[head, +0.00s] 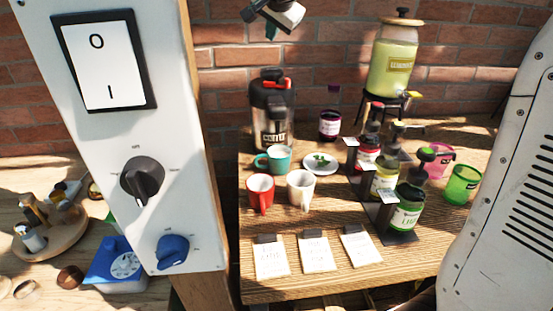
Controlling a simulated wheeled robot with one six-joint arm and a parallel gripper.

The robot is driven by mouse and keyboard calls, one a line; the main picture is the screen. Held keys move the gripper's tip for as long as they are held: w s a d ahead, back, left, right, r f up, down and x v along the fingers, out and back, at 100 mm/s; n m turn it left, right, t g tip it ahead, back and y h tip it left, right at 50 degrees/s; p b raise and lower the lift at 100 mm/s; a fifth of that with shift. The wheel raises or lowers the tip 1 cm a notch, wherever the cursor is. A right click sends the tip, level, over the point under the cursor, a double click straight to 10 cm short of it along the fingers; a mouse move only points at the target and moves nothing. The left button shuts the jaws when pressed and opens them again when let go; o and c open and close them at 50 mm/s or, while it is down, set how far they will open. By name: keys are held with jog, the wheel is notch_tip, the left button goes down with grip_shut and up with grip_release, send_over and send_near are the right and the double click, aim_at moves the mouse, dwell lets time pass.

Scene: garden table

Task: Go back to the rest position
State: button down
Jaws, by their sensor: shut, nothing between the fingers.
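My gripper (272,20) shows at the top edge of the head view, in front of the brick wall and above the wooden table (400,262). It is partly cut off by the picture's edge. It is shut and holds nothing, apart from everything on the table.
A steel airpot (272,118), a drink dispenser (394,65) and a dark jar (329,125) stand at the back. Teal (279,160), red (260,192) and white (301,188) mugs, pump bottles (407,212) and cards (318,255) crowd the table. A switch panel (150,190) blocks the left.

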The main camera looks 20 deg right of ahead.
jog(key=shift+s+f+n, duration=0.1)
jog(key=shift+f+n, duration=0.05)
jog(key=shift+n, duration=0.25)
jog(key=s+f+n, duration=0.1)
jog(key=s+f+g, duration=0.1)
jog(key=s+f, duration=0.1)
jog(key=s+f+n+g, duration=0.1)
jog(key=f, duration=0.1)
jog(key=shift+s+d+f+n, duration=0.2)
jog(key=shift+d+n, duration=0.05)
jog(key=shift+n, duration=0.05)
jog(key=s+d+f+n+g, duration=0.1)
jog(key=s+f+n+g, duration=0.1)
jog(key=s, duration=1.1)
jog(key=s+d+f+n+g, duration=0.1)
jog(key=s+f, duration=0.4)
jog(key=s, duration=0.8)
jog(key=s+d+f+n+g+y, duration=0.1)
jog(key=s+f+n+g, duration=0.1)
jog(key=s, duration=1.1)
notch_tip(320, 180, down, 2)
jog(key=shift+s+f+n+g, duration=0.15)
jog(key=shift+n+g, duration=0.25)
jog(key=shift+n, duration=0.5)
